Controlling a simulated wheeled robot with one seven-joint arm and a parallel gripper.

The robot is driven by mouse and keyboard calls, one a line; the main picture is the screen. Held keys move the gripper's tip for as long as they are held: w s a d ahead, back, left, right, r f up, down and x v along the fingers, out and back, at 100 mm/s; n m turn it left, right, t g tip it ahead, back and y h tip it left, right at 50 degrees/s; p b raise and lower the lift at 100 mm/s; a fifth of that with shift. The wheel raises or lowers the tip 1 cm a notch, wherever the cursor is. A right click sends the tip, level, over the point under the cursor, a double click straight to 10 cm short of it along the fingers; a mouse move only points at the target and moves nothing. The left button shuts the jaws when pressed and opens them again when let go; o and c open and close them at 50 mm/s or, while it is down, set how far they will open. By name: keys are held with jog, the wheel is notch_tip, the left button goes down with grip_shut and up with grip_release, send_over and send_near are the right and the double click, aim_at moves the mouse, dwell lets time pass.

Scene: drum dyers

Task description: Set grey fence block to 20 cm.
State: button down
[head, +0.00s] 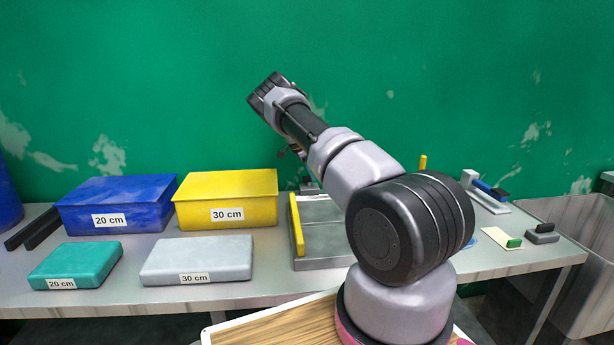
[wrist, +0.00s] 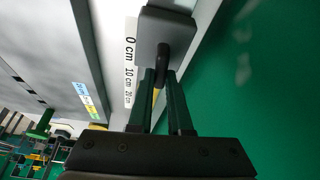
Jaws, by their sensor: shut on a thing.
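In the wrist view, the grey fence block (wrist: 165,28) is at the top, with a dark upright handle (wrist: 162,66) on its near side. My gripper (wrist: 161,80) is shut on this handle. A white scale strip (wrist: 130,62) marked 0 cm, 10 cm and 20 cm runs along the left of the block. The block sits beside the 0 cm end of the strip; its exact reading cannot be told. In the head view my arm hides the gripper, and the block cannot be made out clearly.
On the bench (head: 220,300) stand a blue 20 cm box (head: 140,196), a yellow 30 cm box (head: 235,192), a teal 20 cm block (head: 80,262) and a grey 30 cm block (head: 205,254). A grey board (head: 325,262) with a yellow bar (head: 297,225) is partly behind my arm. The green wall is close behind.

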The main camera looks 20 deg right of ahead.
jog(key=shift+s+d, duration=0.3)
jog(key=shift+d, duration=0.45)
jog(key=shift+s+d, duration=0.1)
jog(key=shift+d, duration=0.1)
jog(key=shift+d+f, duration=0.1)
jog(key=shift+d, duration=0.05)
jog(key=shift+s+d, duration=0.1)
jog(key=c, duration=0.8)
grip_release()
jog(key=shift+c, duration=0.2)
jog(key=shift+a, duration=0.2)
